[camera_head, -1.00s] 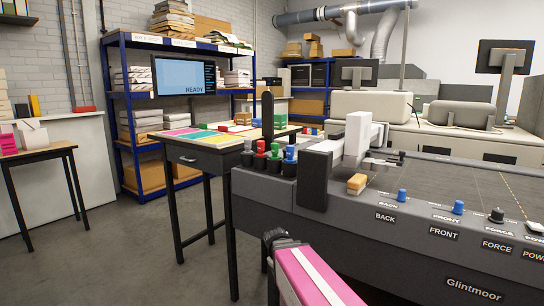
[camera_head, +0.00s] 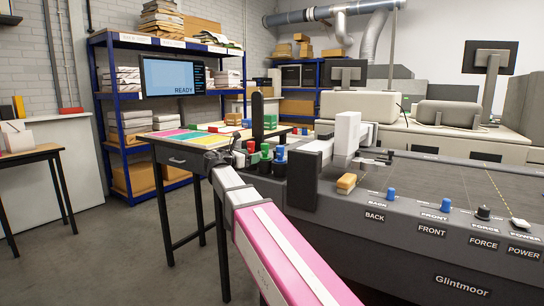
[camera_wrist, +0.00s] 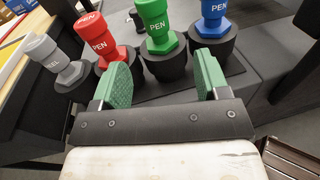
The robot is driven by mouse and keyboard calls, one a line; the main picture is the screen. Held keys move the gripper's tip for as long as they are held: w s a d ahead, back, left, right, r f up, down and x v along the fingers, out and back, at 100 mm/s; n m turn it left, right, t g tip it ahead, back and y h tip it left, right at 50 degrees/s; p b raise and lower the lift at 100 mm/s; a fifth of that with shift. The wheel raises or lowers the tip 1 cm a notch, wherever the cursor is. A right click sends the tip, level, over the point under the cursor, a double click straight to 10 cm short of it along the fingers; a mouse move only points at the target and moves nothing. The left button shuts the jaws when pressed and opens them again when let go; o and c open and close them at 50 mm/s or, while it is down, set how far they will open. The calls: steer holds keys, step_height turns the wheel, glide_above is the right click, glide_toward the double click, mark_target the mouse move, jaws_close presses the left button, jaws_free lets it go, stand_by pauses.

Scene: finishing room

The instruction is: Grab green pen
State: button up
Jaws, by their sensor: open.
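The green pen (camera_wrist: 159,28) stands upright in a black round holder (camera_wrist: 166,62), between a red pen (camera_wrist: 103,42) and a blue pen (camera_wrist: 213,18) in the wrist view. In the head view the green pen (camera_head: 265,152) shows small at the left end of the grey machine. My gripper (camera_wrist: 163,82) is open and empty, its green-padded fingers pointing toward the green pen. The pen's holder lies between and just beyond the fingertips in the wrist view. In the head view my gripper (camera_head: 234,158) is just left of the pens; its fingertips are hard to make out.
A grey tool (camera_wrist: 52,56) stands left of the red pen in its own holder. The machine (camera_head: 390,235) with knobs and an upright grey head (camera_head: 306,178) is right of the pens. A table (camera_head: 180,155) with coloured sheets stands behind. Open floor lies to the left.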

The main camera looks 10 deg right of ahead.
mark_target(263, 146)
steer(key=shift+h, duration=0.3)
steer(key=w+d+r, duration=0.2)
steer(key=d, duration=0.1)
steer(key=w+d, duration=0.1)
steer(key=d, duration=0.1)
steer(key=shift+w+r, duration=0.2)
steer(key=shift+r, duration=0.2)
steer(key=shift+x, duration=2.65)
steer(key=shift+w+a+r, duration=0.15)
steer(key=c, duration=1)
